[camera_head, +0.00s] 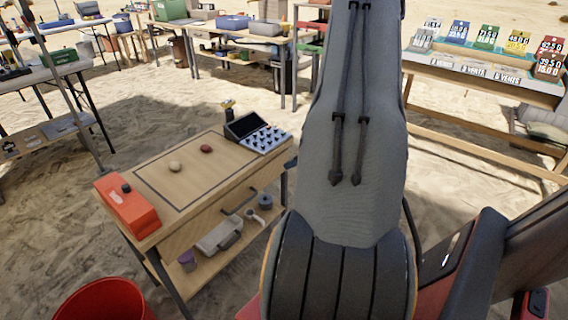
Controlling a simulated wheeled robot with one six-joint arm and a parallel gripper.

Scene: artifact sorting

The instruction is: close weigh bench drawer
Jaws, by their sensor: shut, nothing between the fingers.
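The wooden weigh bench (200,190) stands left of centre in the head view. Its front has a wooden drawer front (205,230) with a dark bar handle (239,203). I see no clear gap around the drawer front, and I cannot tell whether it sits fully flush. My large grey arm crosses the middle of the picture and hides what lies right of the bench's near end. My gripper is not in view.
On the bench are a red box (127,205), two small stones and a dark keypad device (258,133). A shelf below holds a grey case (219,238). A red bucket (103,302) stands at lower left. Other tables stand behind, with open sand between.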

